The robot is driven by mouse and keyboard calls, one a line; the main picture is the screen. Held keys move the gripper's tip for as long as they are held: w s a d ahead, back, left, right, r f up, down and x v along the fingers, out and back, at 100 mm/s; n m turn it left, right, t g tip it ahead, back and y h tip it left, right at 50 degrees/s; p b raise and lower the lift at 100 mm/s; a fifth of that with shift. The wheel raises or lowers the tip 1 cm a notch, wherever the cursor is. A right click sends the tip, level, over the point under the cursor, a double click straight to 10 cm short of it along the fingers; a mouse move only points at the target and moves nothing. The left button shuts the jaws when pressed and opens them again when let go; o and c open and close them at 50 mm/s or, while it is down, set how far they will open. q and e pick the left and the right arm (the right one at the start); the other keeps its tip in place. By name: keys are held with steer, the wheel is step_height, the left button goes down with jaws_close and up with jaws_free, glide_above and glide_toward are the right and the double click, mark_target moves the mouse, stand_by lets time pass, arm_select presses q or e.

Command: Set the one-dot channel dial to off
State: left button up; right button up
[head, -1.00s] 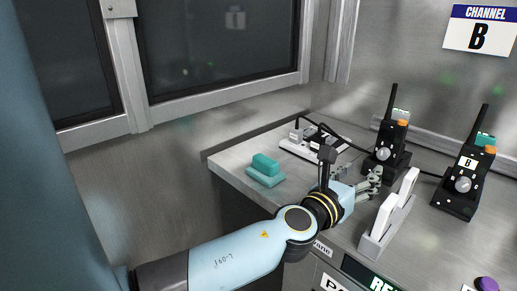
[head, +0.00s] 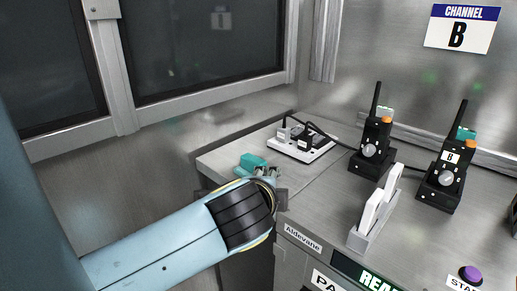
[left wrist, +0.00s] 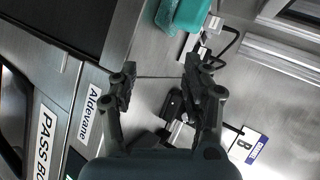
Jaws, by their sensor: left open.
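Two black radios stand on the metal counter, each with a round grey dial on its front. The left radio (head: 373,140) has its dial (head: 369,150) facing me. The right radio (head: 440,182) has its dial (head: 446,178) under a label "B". Dot marks are too small to read, so I cannot tell which dial has one dot. My left gripper (head: 268,173) is left of both radios, beside a teal block (head: 249,160), and touches no dial. In the left wrist view its fingers (left wrist: 163,85) are spread and empty. My right gripper is not in view.
A white power strip (head: 303,144) with black plugs and cables lies behind. A holder with white upright pieces (head: 375,215) stands in front of the left radio. A purple button (head: 470,273) is at lower right. A "Channel B" sign (head: 461,28) hangs on the wall.

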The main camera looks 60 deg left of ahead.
arm_select(q)
steer(key=s+d+f+n+g+h, duration=0.2)
steer(key=s+f+n, duration=0.1)
steer(key=f, duration=0.4)
steer(key=shift+s+d+f+n+g+h, duration=0.15)
steer(key=shift+s+d+n+g+h, duration=0.2)
steer(key=shift+s, duration=0.25)
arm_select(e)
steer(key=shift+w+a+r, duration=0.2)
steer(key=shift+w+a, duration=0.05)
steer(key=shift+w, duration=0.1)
